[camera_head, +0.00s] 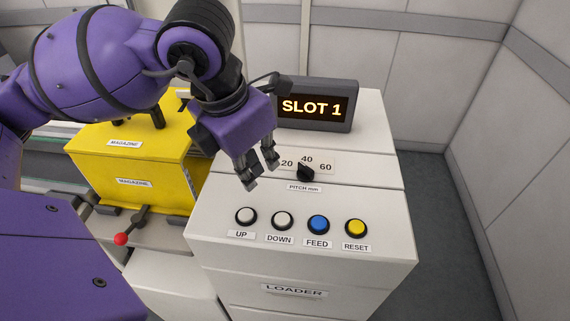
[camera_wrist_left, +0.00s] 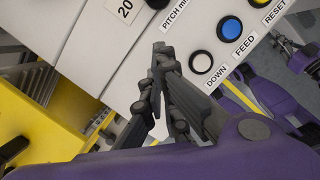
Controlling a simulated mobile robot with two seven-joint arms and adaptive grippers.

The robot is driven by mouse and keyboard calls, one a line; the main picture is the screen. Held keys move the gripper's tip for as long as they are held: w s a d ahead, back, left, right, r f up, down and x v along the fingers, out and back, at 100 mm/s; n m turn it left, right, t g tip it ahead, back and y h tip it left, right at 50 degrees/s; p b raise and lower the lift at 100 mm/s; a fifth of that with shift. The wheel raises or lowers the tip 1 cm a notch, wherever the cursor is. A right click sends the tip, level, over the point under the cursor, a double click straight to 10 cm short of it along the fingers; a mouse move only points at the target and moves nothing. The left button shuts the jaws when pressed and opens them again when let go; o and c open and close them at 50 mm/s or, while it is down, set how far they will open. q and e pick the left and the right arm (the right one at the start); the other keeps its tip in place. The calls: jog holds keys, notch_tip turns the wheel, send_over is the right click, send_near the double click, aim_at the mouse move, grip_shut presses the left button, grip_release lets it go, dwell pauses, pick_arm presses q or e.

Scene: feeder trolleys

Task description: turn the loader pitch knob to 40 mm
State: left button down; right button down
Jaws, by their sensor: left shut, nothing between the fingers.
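The black pitch knob (camera_head: 305,174) sits on the white loader panel, between the 20, 40 and 60 marks and above the "PITCH mm" label (camera_head: 304,188). Its narrow end points up, roughly towards the 40 mark (camera_head: 307,159); I cannot tell the exact setting. My left gripper (camera_head: 262,176) hangs to the left of the knob, apart from it. In the left wrist view its fingertips (camera_wrist_left: 160,48) meet with nothing between them, and the 20 mark (camera_wrist_left: 125,10) shows beyond them.
Below the knob are the UP (camera_head: 245,215), DOWN (camera_head: 282,219), FEED (camera_head: 318,224) and RESET (camera_head: 356,228) buttons. A display (camera_head: 313,106) reading "SLOT 1" stands behind. A yellow magazine (camera_head: 130,175) and red-tipped lever (camera_head: 121,239) are at left. Open floor lies right.

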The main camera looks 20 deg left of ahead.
aim_at(285, 181)
pick_arm(q)
jog(key=x, duration=0.6)
jog(key=w, duration=0.1)
jog(key=w+d, duration=0.1)
jog(key=w, duration=0.1)
jog(key=shift+w+d+r+p, duration=0.1)
jog(key=shift+d+r+p, duration=0.1)
jog(key=shift+p, duration=0.1)
jog(key=shift+w+d, duration=0.1)
jog(key=shift+w, duration=0.3)
jog(key=shift+s, duration=0.15)
jog(key=shift+f, duration=0.1)
